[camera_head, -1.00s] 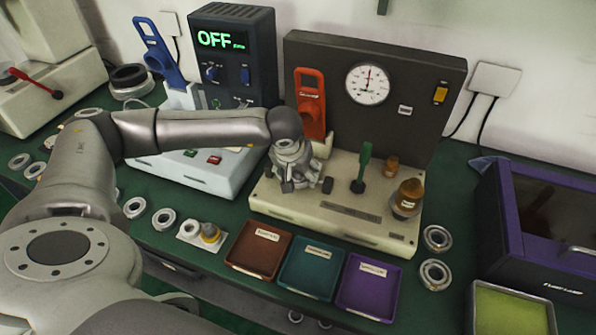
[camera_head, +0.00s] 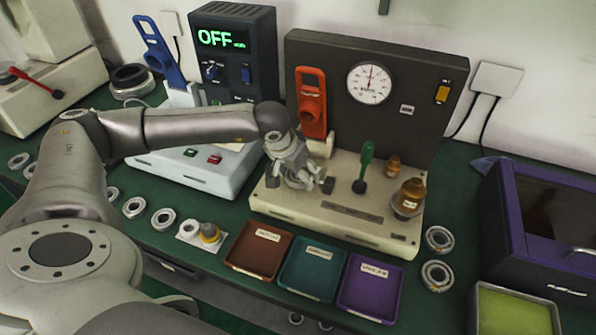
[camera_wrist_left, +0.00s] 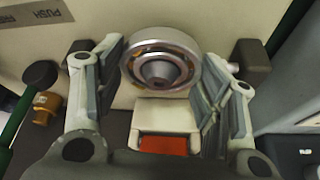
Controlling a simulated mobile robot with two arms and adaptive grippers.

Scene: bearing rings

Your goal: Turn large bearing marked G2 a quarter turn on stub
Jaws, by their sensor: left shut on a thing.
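The large bearing (camera_wrist_left: 158,45) sits on the round metal stub (camera_wrist_left: 160,71) of the cream test stand (camera_head: 345,225). No G2 mark is readable on it. My left gripper (camera_head: 300,182) is at the left part of the stand. In the left wrist view its two finger pads (camera_wrist_left: 160,62) stand on either side of the bearing, shut on its outer ring. In the head view the gripper hides the bearing and stub. My right gripper is not in view.
Brown (camera_head: 240,274), teal (camera_head: 290,289) and purple (camera_head: 351,309) trays lie in front. Loose bearings (camera_head: 436,275) lie on the green bench.

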